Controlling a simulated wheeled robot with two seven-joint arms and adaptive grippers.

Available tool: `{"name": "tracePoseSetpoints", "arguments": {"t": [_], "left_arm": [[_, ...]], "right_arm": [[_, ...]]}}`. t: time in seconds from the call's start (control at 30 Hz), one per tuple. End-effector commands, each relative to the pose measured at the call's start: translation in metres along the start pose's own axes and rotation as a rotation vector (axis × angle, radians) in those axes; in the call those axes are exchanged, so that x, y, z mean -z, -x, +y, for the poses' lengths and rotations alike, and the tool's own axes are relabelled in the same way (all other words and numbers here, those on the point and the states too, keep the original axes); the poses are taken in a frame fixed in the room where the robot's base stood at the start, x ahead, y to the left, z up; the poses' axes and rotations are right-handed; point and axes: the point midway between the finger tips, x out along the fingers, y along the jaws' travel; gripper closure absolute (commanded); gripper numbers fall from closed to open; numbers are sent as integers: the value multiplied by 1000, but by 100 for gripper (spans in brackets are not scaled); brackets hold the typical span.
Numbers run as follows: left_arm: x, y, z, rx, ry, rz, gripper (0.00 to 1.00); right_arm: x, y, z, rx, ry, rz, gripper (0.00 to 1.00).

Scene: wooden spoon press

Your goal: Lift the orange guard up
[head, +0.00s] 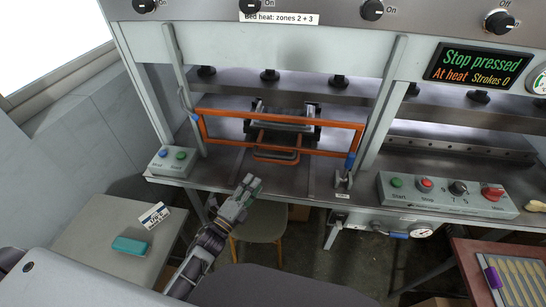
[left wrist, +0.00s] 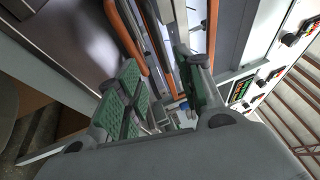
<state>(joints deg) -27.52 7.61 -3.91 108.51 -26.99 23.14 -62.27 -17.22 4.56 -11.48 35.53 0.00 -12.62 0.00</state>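The orange guard (head: 335,124) is a rectangular frame of bars. It stands low across the front of the left press bay, with an orange handle loop (head: 277,160) at its lower middle. In the left wrist view its orange bars (left wrist: 128,38) run past beyond the fingers. My left gripper (head: 248,184) is below and in front of the handle, apart from it. The left wrist view shows its green-padded fingers (left wrist: 162,78) spread with nothing held between them. My right gripper is in neither view.
A small two-button box (head: 173,160) sits left of the guard. A control box (head: 447,194) with several knobs is at right. A side table (head: 103,225) holds a teal object and a card. A stool (head: 262,222) is under the bench. The display (head: 478,64) reads "Stop pressed".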

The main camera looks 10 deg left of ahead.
Motion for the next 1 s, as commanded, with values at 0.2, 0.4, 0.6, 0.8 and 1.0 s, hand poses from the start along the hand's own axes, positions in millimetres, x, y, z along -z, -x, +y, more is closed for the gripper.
{"name": "tracePoseSetpoints", "arguments": {"t": [0.2,0.4,0.6,0.8,1.0], "left_arm": [[0,-8,-1,2,0,0,63],[0,-23,-1,2,0,0,63],[0,-39,-1,1,0,0,63],[0,-56,-1,2,0,0,63],[0,-72,-1,1,0,-1,63]], "right_arm": [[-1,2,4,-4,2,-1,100],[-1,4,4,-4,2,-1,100],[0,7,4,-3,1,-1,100],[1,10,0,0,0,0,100],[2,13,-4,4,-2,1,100]]}}
